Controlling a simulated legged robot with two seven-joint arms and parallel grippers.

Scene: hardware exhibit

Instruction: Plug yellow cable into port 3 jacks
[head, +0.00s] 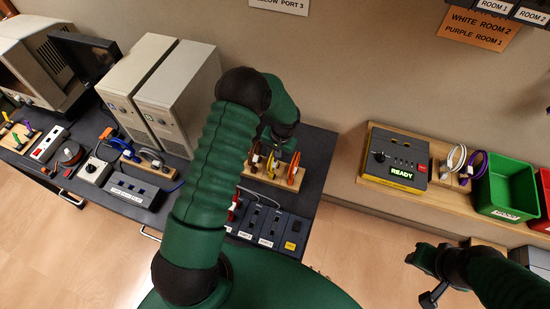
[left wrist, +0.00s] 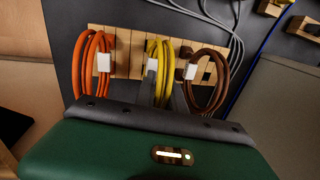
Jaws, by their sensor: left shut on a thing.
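The yellow cable (left wrist: 158,52) hangs coiled on a wooden rack (left wrist: 123,42), between an orange cable (left wrist: 98,58) and a brown cable (left wrist: 207,75). It also shows on the rack in the head view (head: 270,163). My left gripper (left wrist: 166,88) reaches down to the rack and is shut on the yellow cable; its fingertips are partly hidden. A dark port panel (head: 262,222) lies in front of the rack, partly behind my left arm.
Two beige computer towers (head: 165,95) stand left of my arm. Grey cables (left wrist: 215,25) run beside the rack.

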